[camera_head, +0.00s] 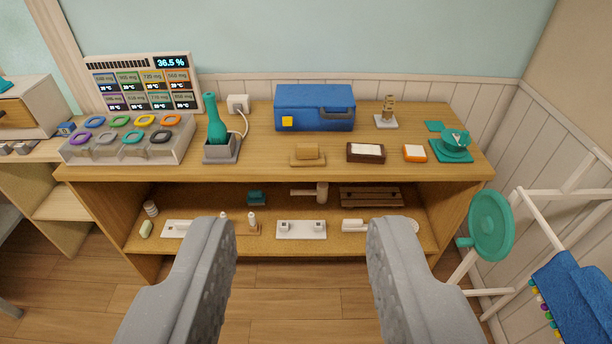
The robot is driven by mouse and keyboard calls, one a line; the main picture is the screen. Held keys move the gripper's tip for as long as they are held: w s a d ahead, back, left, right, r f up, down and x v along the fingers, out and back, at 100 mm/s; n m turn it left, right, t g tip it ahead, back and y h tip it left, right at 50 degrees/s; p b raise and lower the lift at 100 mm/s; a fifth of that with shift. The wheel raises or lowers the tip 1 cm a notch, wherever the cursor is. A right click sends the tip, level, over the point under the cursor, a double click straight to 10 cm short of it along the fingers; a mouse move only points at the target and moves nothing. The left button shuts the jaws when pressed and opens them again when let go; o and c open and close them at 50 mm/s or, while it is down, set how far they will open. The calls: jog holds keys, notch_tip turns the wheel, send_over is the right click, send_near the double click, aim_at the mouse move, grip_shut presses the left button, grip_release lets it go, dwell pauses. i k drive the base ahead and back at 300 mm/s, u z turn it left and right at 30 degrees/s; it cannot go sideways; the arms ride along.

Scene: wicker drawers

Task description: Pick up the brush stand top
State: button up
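My gripper (302,232) is open and empty, its two grey fingers wide apart in front of the wooden shelf unit. A teal bottle-shaped piece (217,121) stands upright in a grey square holder (222,150) on the left of the top board. It may be the brush stand top, but I cannot tell for sure. A small tan stand (386,120) on a pale base is at the back right. A teal piece (453,143) sits on a teal square plate at the right end. Both are well beyond my fingertips.
The wooden top board (265,140) holds a blue box (315,108), a tan block (307,153), a dark tray (366,153) and a display with coloured rings (145,85). Small items fill the lower shelf. A white rack (545,220) with a teal disc (491,225) stands right.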

aim_at(307, 155)
jog(key=k, duration=0.75)
jog(key=z, duration=0.7)
jog(key=i, duration=2.4)
jog(key=u, duration=0.75)
